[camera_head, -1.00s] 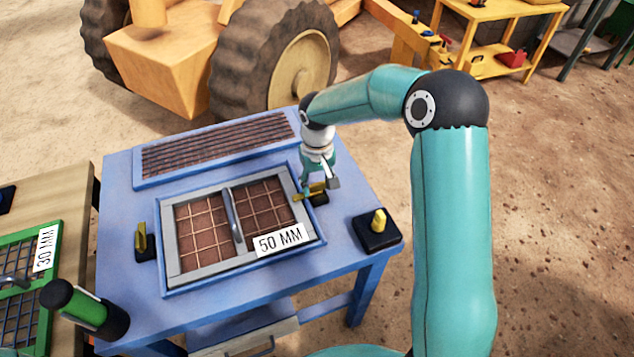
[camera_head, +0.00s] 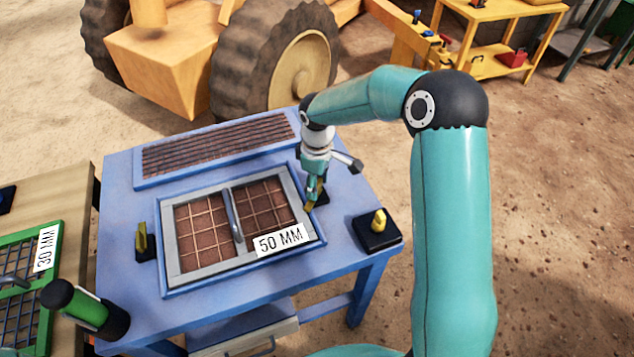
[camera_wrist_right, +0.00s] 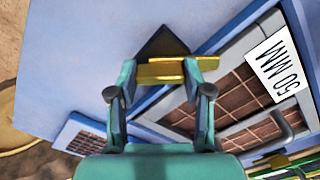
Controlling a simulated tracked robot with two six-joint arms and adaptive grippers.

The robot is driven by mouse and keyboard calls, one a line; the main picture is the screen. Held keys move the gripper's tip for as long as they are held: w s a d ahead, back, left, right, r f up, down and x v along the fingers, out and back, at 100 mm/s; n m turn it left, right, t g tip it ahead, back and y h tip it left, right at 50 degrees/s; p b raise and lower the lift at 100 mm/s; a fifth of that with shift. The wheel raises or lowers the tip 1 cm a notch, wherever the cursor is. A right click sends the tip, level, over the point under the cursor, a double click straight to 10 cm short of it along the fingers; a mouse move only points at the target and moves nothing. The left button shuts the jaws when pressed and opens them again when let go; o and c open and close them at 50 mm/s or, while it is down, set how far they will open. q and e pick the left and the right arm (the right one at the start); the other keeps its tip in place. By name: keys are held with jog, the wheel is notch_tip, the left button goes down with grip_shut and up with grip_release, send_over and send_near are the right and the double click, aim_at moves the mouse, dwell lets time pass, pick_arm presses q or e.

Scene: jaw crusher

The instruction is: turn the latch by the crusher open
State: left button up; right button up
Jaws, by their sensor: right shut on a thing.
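The latch by the crusher is a yellow bar (camera_wrist_right: 160,72) on a black base (camera_wrist_right: 160,44), beside the right edge of the framed 50 MM screen (camera_head: 181,260) on the blue table. My right gripper (camera_head: 314,192) points down over it and is shut on the bar. In the right wrist view the bar lies across between both fingertips. In the head view the gripper hides most of the bar; a yellow end shows close to the frame's edge. Whether that end is clear of the frame, I cannot tell. My left gripper is not in view.
A second yellow latch (camera_head: 141,238) stands upright at the screen's left side. A black block with a yellow knob (camera_head: 378,221) sits at the table's right edge. A green-and-black cylinder (camera_head: 86,309) stands at the front left. A ribbed panel (camera_head: 220,146) lies behind the screen.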

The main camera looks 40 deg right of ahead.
jog(key=n, duration=0.4)
jog(key=shift+r+n+p, duration=0.1)
jog(key=shift+n+p, duration=0.2)
jog(key=shift+w+n+p, duration=0.1)
jog(key=shift+n+p, duration=0.35)
jog(key=shift+n, duration=1.75)
jog(key=o, duration=1.2)
jog(key=shift+c, duration=0.2)
notch_tip(320, 180, up, 12)
